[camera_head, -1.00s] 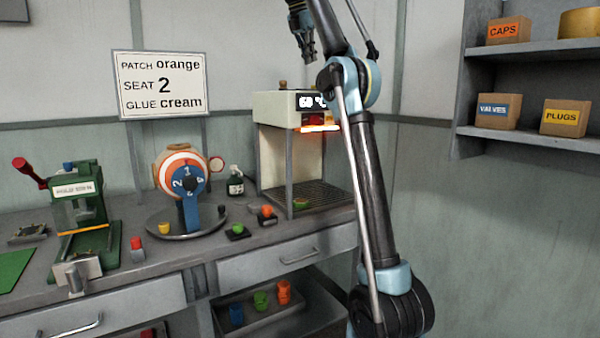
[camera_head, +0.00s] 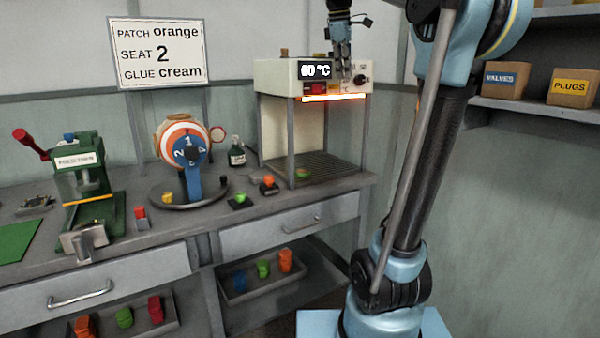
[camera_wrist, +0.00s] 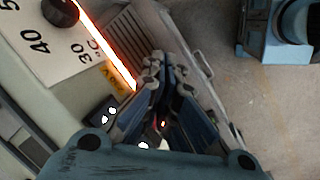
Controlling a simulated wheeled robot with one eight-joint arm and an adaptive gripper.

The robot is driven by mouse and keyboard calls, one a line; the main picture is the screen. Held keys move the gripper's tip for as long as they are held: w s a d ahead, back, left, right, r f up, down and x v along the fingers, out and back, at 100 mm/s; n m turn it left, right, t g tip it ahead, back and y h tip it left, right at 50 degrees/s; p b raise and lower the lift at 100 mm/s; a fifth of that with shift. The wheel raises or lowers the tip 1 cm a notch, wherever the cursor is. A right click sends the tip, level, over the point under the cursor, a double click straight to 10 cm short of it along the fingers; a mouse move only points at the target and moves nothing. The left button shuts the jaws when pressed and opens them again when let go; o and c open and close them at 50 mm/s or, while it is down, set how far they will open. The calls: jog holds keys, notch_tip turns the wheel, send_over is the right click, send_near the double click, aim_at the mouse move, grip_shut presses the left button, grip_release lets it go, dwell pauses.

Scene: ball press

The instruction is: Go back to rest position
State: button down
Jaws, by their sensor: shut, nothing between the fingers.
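My gripper (camera_head: 342,66) is in front of the heater press (camera_head: 276,76) in the head view, at the height of its control panel. It points down, shut and empty. In the wrist view my gripper (camera_wrist: 164,66) has its fingers together, with the glowing strip (camera_wrist: 107,45) and the dial (camera_wrist: 60,11) of the heater to their left. The heater's display reads about 60 °C, partly blurred. My arm's upper links stand at the right of the head view.
The bench holds a green press (camera_head: 82,180), a numbered wheel (camera_head: 187,153) on a round tray, a dark bottle (camera_head: 237,153) and small coloured pieces. A sign (camera_head: 160,52) stands behind. Shelves with boxes (camera_head: 504,80) are at right. Lower trays (camera_head: 235,297) hold coloured pieces.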

jog(key=s+d+f+m, duration=0.1)
jog(key=s+f+m, duration=0.3)
jog(key=s+f, duration=0.5)
jog(key=s+d+f+m+y, duration=0.1)
jog(key=s+f+m, duration=0.4)
jog(key=f, duration=1.6)
jog(key=s+d+f+m, duration=0.3)
jog(key=s+f+m, duration=0.2)
jog(key=s+f, duration=1)
jog(key=shift+f+y, duration=0.3)
jog(key=shift+f, duration=0.25)
jog(key=shift+w+f, duration=0.2)
jog(key=shift+w, duration=0.2)
